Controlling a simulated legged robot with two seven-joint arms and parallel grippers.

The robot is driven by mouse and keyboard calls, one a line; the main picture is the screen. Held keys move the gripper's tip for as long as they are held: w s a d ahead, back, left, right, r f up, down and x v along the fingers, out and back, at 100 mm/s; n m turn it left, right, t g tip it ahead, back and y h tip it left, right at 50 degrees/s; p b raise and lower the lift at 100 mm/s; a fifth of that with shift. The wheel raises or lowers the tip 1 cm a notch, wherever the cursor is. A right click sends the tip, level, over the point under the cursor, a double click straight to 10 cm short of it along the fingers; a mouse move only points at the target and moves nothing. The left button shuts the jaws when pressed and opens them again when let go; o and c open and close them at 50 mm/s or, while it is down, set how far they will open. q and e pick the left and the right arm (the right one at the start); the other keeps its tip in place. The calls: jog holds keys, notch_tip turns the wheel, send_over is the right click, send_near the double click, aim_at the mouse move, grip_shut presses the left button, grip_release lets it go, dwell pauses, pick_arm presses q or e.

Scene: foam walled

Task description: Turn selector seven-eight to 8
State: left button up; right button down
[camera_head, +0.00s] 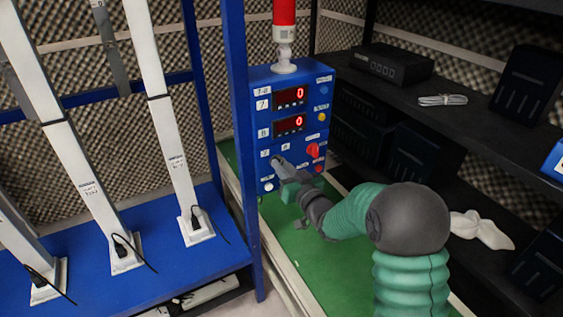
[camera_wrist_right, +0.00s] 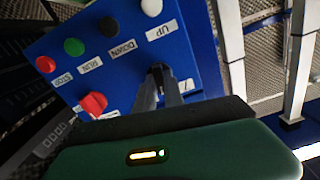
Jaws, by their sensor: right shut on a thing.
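The blue control box (camera_head: 256,140) stands on the green bench top, with two red displays each reading 0. The small labels 7 and 8 sit at its lower left, by the selector. My right gripper (camera_head: 277,163) reaches the box there, and its fingers cover most of the selector in the head view. In the right wrist view the gripper (camera_wrist_right: 165,82) is shut on the dark selector knob (camera_wrist_right: 157,69) between its fingertips. Which label the knob points to cannot be told. My left gripper is not in view.
A red knob (camera_wrist_right: 93,104) is beside the gripper on the panel. The UP (camera_wrist_right: 151,7), DOWN (camera_wrist_right: 108,24), RUN (camera_wrist_right: 74,47) and STOP (camera_wrist_right: 45,64) buttons line the panel's edge. A blue frame post (camera_head: 239,130) stands left of the box; dark shelves (camera_head: 440,120) are at right.

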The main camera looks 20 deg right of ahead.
jog(key=shift+d+m+p, duration=0.1)
jog(key=shift+m+p, duration=0.95)
jog(key=shift+m, duration=0.95)
jog(key=c, duration=1.4)
grip_release()
jog(key=shift+c, duration=0.2)
jog(key=s+d+p, duration=0.1)
jog(key=s+p, duration=0.5)
jog(key=s, duration=1.1)
jog(key=shift+d+f+p, duration=0.15)
jog(key=shift+d+p, duration=0.1)
jog(key=shift+p, duration=0.1)
jog(key=shift+w, duration=0.15)
